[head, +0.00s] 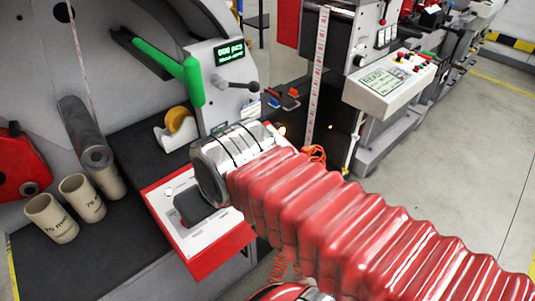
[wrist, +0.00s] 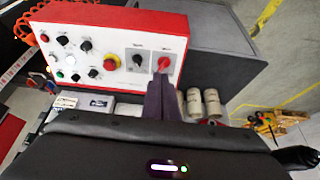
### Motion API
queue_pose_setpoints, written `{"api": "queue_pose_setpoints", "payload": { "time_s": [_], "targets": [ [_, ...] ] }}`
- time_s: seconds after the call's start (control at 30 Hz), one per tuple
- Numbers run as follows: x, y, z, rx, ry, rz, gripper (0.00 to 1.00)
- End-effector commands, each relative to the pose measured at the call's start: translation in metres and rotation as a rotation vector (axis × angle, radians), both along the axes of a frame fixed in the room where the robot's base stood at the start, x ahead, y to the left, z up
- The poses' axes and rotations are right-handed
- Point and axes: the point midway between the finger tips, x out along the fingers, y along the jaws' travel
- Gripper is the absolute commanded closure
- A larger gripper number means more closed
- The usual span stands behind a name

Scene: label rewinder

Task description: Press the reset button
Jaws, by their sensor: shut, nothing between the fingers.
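The red-framed control panel (wrist: 105,45) with a white face fills the upper left of the wrist view. The labels are too small to read, so I cannot tell which is the reset button. My gripper (wrist: 161,84) is shut and empty, its dark fingers in front of the panel's lower right. In the head view, my arm covers part of what looks like the same panel (head: 215,235).
Several cardboard tubes (head: 50,218) stand left of the panel; some also show in the wrist view (wrist: 212,103). A yellow tape roll (head: 180,122) and a green handle (head: 160,63) are behind it. A second console (head: 392,85) stands at the upper right.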

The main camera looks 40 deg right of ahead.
Motion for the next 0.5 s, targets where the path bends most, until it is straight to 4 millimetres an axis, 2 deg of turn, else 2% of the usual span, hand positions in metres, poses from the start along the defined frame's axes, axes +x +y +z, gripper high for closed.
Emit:
{"api": "queue_pose_setpoints", "payload": {
  "time_s": [0.3, 0.5],
  "targets": [
    [0.0010, -0.0004, -0.0005, 0.011, 0.006, -0.011, 1.00],
    [0.0098, 0.0003, -0.0093, 0.108, 0.057, -0.106, 1.00]
  ]
}}
